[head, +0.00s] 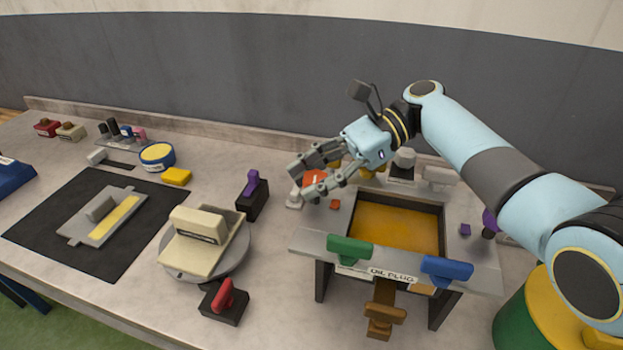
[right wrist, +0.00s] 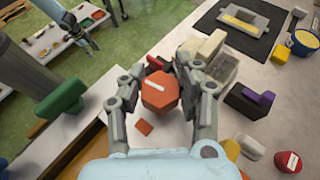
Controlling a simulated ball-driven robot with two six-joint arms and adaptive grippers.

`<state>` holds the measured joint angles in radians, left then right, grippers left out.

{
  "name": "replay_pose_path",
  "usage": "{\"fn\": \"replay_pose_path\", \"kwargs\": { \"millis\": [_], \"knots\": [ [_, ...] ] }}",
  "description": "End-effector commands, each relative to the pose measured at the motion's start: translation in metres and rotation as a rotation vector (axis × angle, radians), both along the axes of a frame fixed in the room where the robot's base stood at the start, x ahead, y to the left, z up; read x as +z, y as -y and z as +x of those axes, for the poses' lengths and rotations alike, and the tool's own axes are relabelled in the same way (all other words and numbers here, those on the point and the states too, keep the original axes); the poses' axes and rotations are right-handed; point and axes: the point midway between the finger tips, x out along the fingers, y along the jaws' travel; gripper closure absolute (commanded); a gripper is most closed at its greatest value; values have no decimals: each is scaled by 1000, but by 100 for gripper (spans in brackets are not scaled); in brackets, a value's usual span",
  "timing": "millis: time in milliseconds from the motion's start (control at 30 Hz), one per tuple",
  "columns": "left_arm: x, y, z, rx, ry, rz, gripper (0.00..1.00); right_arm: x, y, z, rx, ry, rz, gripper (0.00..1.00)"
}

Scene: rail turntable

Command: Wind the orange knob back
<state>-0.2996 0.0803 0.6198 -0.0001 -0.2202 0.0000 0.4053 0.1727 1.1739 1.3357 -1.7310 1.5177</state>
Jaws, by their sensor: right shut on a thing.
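The orange knob (head: 314,179) is at the left rear of the frame around the orange-filled well. In the right wrist view the knob (right wrist: 159,92) is a faceted block with a white mark on top. My right gripper (head: 304,180) is shut on it, with one finger on each side, and partly hides it in the head view. The gripper also shows in the right wrist view (right wrist: 168,80). A small orange square (head: 335,204) lies beside the knob. My left gripper (right wrist: 88,40) is far off in the right wrist view, too small to read its fingers.
The grey frame (head: 312,243) bears green (head: 349,248) and blue (head: 446,270) handles. A turntable with a cream block (head: 198,238) and a purple lever (head: 252,187) stand left of it. A black mat (head: 50,225) lies further left.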

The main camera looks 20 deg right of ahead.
Motion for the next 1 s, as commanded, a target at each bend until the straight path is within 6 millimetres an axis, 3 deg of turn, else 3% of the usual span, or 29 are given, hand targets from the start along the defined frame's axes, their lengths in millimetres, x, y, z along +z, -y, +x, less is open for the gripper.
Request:
{"fn": "replay_pose_path", "kwargs": {
  "millis": [433,1000],
  "knots": [
    [5,0,0,0,0,0,60,0,0,-2,298,-7,-2,100],
    [9,0,0,0,0,0,60,-2,1,-3,376,-5,-4,100]
  ]
}}
